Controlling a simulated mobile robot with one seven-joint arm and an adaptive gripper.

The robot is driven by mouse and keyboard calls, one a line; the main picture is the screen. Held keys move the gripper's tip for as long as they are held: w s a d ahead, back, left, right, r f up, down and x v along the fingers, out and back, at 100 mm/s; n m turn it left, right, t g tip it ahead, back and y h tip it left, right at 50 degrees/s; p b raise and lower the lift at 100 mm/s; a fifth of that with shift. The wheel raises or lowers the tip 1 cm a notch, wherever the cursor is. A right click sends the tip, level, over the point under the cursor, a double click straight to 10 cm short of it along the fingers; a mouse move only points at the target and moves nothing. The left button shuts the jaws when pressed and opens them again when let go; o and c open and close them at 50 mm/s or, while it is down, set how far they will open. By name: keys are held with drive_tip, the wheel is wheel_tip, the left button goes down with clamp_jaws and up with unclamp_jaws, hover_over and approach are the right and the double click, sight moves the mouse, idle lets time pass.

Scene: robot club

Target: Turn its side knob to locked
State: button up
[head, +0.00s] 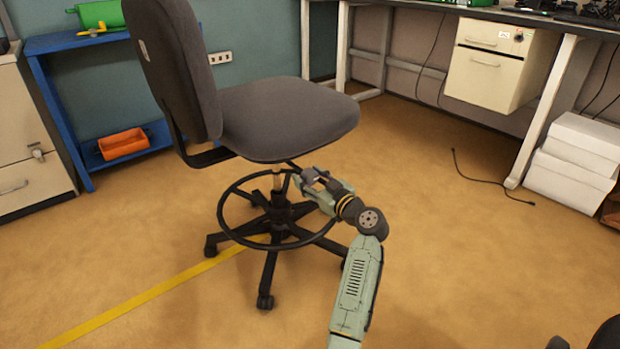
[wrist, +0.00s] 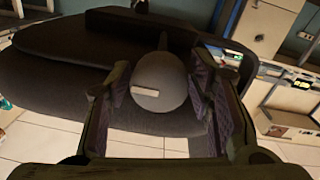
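The grey office chair (head: 285,112) stands in the middle of the head view, with its backrest to the left. My gripper (head: 308,178) is under the near edge of the seat, beside the chair's post. In the wrist view, a rounded dark grey knob (wrist: 168,82) with a short pale mark sits at the seat's underside. My gripper (wrist: 162,100) has its two fingers apart, one on each side of the knob. The fingertips are very close to the knob; I cannot tell whether they touch it.
The chair's foot ring (head: 228,222) and wheeled base are just below my gripper. A desk with a white drawer unit (head: 487,78) and white boxes (head: 573,165) are right. The floor between is mostly clear.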

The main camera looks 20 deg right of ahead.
drive_tip(key=c, duration=0.8)
drive_tip(key=shift+m, duration=0.3)
drive_tip(key=m+p, duration=0.1)
drive_tip(key=m, duration=0.2)
drive_tip(key=shift+r, duration=0.15)
drive_tip(key=m+p, duration=0.2)
drive_tip(key=m, duration=0.2)
drive_tip(key=shift+a+m, duration=0.1)
drive_tip(key=shift+m, duration=0.3)
drive_tip(key=m+p, duration=0.1)
drive_tip(key=m, duration=0.1)
drive_tip(key=m+p, duration=0.2)
drive_tip(key=m, duration=0.1)
drive_tip(key=shift+r+g+y+p, duration=0.1)
drive_tip(key=shift+g+y+p, duration=0.2)
drive_tip(key=shift+m+p, duration=1.25)
drive_tip(key=shift+m, duration=0.75)
